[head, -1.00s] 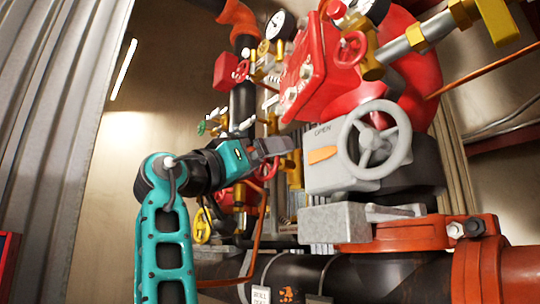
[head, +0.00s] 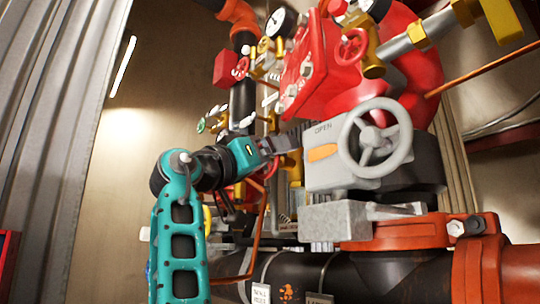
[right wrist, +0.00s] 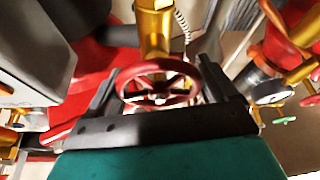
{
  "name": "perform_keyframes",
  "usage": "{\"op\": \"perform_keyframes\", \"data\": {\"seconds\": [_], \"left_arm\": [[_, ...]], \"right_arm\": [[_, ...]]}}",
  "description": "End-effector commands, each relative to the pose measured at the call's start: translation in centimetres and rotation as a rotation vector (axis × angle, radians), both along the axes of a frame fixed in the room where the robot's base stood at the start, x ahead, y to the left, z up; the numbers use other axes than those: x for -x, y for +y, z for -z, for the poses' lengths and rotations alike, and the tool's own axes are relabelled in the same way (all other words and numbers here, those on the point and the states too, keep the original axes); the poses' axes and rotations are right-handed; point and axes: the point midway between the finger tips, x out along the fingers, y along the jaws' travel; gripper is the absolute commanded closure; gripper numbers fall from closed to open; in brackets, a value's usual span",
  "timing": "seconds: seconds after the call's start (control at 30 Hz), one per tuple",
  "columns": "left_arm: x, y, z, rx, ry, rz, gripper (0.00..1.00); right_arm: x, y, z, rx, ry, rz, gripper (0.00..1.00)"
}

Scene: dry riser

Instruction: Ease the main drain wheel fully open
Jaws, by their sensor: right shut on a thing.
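A red handwheel (right wrist: 158,84) on a brass valve body (right wrist: 153,28) is in the middle of the right wrist view. The two dark fingers of my right gripper (right wrist: 160,72) lie on either side of its rim, and the gripper is shut on it. In the head view my right gripper (head: 282,143) reaches in left of the grey box and hides most of that wheel. No label on the wheel is readable, and how far it is turned cannot be told. My left gripper is not in view.
A grey box (head: 345,138) marked OPEN, with a large grey handwheel (head: 374,140), stands close right of the gripper. A red box (head: 300,70) and gauges (head: 281,23) are above. A black pipe (head: 370,277) runs below. Bare wall (head: 120,170) is at left.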

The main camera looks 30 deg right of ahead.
Motion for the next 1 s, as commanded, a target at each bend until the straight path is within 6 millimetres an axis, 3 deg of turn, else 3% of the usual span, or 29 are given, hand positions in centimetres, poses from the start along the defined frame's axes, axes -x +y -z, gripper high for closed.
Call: {"op": "perform_keyframes", "data": {"seconds": [0.37,1.0], "left_arm": [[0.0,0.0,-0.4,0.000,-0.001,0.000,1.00],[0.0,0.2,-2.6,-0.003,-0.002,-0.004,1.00]], "right_arm": [[-0.1,0.0,0.0,0.006,0.078,0.001,0.45],[-0.5,0.1,0.1,0.040,0.517,0.000,0.45]]}}
